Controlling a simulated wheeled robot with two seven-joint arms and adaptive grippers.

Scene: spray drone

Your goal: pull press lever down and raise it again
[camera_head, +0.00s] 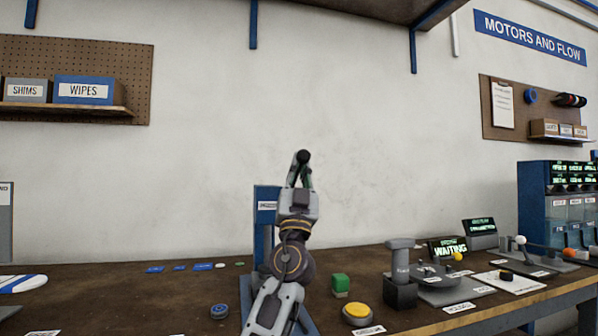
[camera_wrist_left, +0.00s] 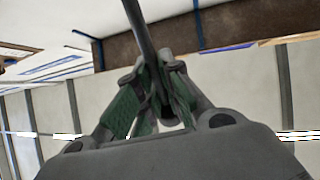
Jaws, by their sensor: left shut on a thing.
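The blue press (camera_head: 265,222) stands on the workbench, mostly hidden behind my left arm. My left gripper (camera_head: 303,172) is raised above the top of the press, pointing up, and is shut on the dark press lever (camera_head: 303,156). In the left wrist view, the lever (camera_wrist_left: 140,30) is a dark bar running up out of frame from between the green finger pads of my left gripper (camera_wrist_left: 163,95). The lever's joint to the press is hidden by my arm. My right gripper is not in view.
On the workbench (camera_head: 120,290), a green block (camera_head: 340,283), a yellow button (camera_head: 356,312) and a grey post tool (camera_head: 400,270) stand right of the arm. A blue round part (camera_head: 219,311) lies left. A screen (camera_head: 448,247) reads WAITING. The wall behind the gripper is bare.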

